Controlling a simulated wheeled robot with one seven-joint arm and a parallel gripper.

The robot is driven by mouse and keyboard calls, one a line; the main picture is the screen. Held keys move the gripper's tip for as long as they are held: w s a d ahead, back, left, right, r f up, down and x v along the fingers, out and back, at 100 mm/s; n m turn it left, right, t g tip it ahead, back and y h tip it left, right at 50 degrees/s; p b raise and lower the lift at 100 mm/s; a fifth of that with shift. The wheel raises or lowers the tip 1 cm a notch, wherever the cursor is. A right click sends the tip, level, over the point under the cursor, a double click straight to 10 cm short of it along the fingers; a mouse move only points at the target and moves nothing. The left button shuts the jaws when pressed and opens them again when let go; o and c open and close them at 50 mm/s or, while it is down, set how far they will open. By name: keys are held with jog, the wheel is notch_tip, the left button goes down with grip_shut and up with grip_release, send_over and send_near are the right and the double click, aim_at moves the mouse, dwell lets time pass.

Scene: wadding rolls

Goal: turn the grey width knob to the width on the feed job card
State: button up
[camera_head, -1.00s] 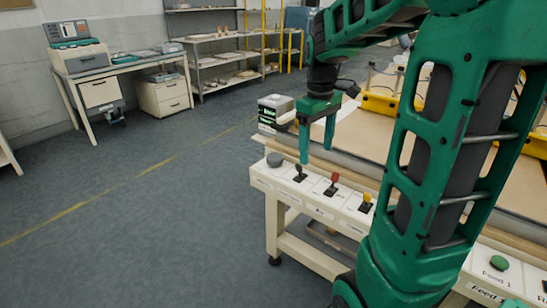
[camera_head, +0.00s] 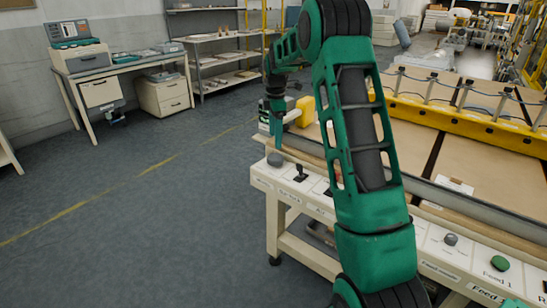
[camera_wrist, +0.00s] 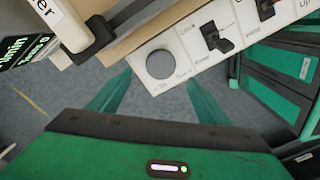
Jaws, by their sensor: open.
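A round grey knob (camera_head: 275,159) sits at the left end of the white control panel. It also shows in the wrist view (camera_wrist: 160,64), with small labels that I cannot read. A second, smaller grey knob (camera_head: 450,239) sits further right on the panel, by the green button. I cannot read which knob is labelled width. My gripper (camera_head: 276,143) is above the left-end knob. In the wrist view my gripper (camera_wrist: 160,77) is open and empty, a finger on either side of the knob, pointing at it. A white card (camera_head: 455,187) lies on the table; its print is unreadable.
A black lever (camera_head: 300,173) stands just right of the left-end knob. A dark display with green lettering (camera_wrist: 14,48) and a grey bar (camera_wrist: 85,42) are close by on the left. A yellow rail (camera_head: 470,125) crosses the table.

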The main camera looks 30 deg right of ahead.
aim_at(275, 156)
notch_tip(275, 156, down, 9)
jog(key=shift+f, duration=0.15)
dwell(0.4)
jog(key=c, duration=1.1)
